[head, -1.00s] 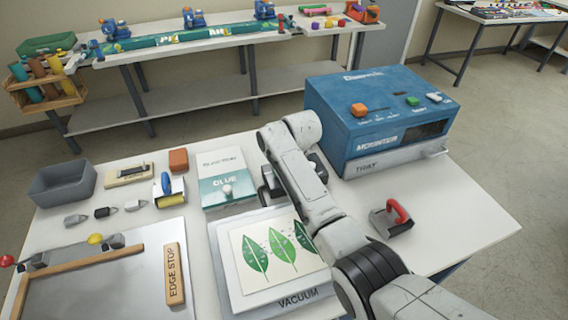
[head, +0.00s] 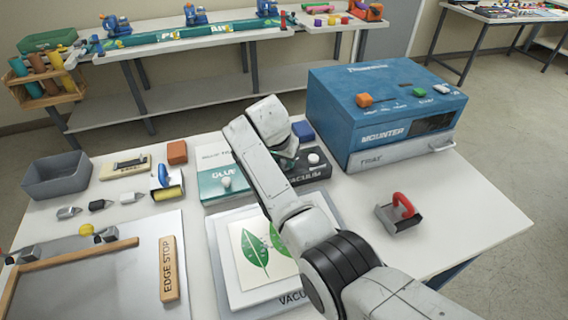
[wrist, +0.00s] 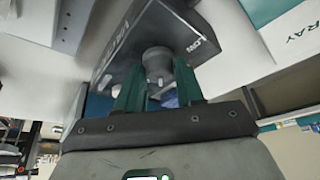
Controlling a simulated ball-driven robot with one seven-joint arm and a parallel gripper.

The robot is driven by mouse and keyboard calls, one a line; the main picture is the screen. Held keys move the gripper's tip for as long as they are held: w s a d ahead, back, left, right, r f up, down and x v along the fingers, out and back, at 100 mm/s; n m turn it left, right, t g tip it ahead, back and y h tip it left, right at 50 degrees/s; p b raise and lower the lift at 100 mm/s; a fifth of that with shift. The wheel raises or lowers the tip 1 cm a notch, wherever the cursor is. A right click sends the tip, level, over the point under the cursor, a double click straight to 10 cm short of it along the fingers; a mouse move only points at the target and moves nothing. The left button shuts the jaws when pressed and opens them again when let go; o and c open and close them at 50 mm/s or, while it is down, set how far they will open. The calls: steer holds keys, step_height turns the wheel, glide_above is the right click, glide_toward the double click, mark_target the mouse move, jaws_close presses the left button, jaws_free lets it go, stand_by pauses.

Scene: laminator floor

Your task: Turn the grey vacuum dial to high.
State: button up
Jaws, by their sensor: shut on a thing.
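The dark vacuum box (head: 312,174) stands behind the white vacuum plate, right of the glue box; its front lettering is partly covered by my arm. In the wrist view, the grey dial (wrist: 157,62) sits on the dark box face (wrist: 125,55), between lettering on both sides. My gripper (wrist: 158,82) has its two green fingers on either side of the dial and is shut on it. In the head view my gripper (head: 287,158) is mostly hidden by my arm. The dial's pointer setting cannot be read.
A white knob (head: 313,158) and blue block (head: 302,130) show by the vacuum box. The glue box (head: 222,186) is left of it, the blue mounter (head: 390,110) right. A red-handled tool (head: 400,214) lies at the right. The right front table is clear.

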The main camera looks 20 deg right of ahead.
steer(key=shift+a+f+m+g+h+b, duration=0.1)
steer(key=shift+m+g+h+b, duration=0.2)
steer(key=shift+m+b, duration=0.7)
steer(key=o, duration=1)
steer(key=v, duration=1.1)
steer(key=shift+b, duration=0.35)
steer(key=shift+w, duration=0.1)
